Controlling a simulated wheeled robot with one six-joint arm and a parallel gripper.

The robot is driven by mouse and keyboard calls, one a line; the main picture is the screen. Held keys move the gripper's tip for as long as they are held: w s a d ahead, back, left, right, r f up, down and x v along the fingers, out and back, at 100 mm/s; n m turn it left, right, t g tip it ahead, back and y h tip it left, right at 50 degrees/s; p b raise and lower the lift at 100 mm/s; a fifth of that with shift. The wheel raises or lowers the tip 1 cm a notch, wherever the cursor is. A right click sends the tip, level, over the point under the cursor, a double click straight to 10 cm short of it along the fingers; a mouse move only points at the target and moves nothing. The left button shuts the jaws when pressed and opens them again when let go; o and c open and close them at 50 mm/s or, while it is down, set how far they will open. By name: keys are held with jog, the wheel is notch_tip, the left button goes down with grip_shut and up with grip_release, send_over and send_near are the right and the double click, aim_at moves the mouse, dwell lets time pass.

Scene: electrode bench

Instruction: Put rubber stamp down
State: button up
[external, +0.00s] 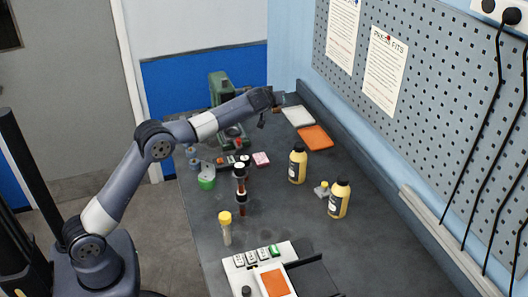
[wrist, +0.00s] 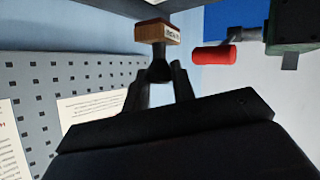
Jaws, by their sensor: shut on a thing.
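The rubber stamp (wrist: 158,32) shows in the wrist view, with a brown wooden block, a small white label and a dark handle. My gripper (wrist: 159,77) is shut on the handle, and the block sticks out beyond the fingertips. In the external view my gripper (external: 275,99) is raised over the far end of the bench. The stamp is too small and dark there to make out clearly.
On the grey bench (external: 310,215) an orange pad (external: 315,138) and a white pad (external: 298,116) lie near the back wall. A green machine (external: 222,88) stands beside my forearm. Yellow bottles (external: 298,165) and a white tray (external: 236,280) stand nearer.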

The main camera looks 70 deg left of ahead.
jog(key=shift+r, duration=0.75)
jog(key=s+d+r+b, duration=0.1)
jog(key=s+d+b, duration=0.1)
jog(key=s+d, duration=0.45)
jog(key=s+d+r+b, duration=0.2)
jog(key=s+d+b, duration=0.15)
jog(key=d, duration=0.55)
jog(key=s+d+f+n+b, duration=0.1)
jog(key=s+d, duration=0.2)
jog(key=s, duration=0.4)
jog(key=s+d+f+g+y+b, duration=0.1)
jog(key=s+d+b, duration=0.15)
jog(key=s, duration=0.55)
jog(key=s+d+f+n+b, duration=0.1)
jog(key=s+d, duration=0.2)
jog(key=s, duration=0.4)
jog(key=shift+d+f, duration=0.1)
jog(key=shift+f, duration=10.35)
jog(key=shift+w+f, duration=0.1)
jog(key=shift+f, duration=0.05)
